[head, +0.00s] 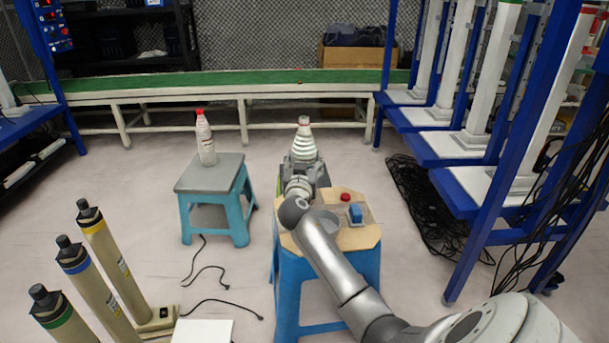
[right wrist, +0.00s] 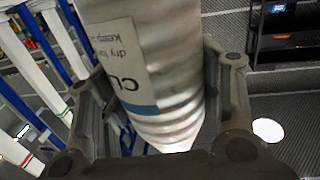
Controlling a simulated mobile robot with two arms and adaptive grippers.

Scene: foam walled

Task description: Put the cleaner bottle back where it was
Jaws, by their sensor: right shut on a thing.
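The cleaner bottle (head: 304,147), pale with a ribbed body, is upright in my right gripper (head: 303,168), above the far end of the wooden-topped blue stool. In the right wrist view the bottle (right wrist: 160,75) fills the space between the two fingers, and its white label with a blue band shows part of the text "CL". My right gripper (right wrist: 155,115) is shut on it. The gripper and wrist hide the bottle's lower part in the head view, so I cannot tell if its base touches anything. My left gripper is not in view.
The blue stool (head: 295,292) carries a red item (head: 345,197) and a blue item (head: 355,213) at its right. A grey-topped stool (head: 210,177) to the left holds a red-capped bottle (head: 205,140). Blue racks stand at right. Cables lie on the floor.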

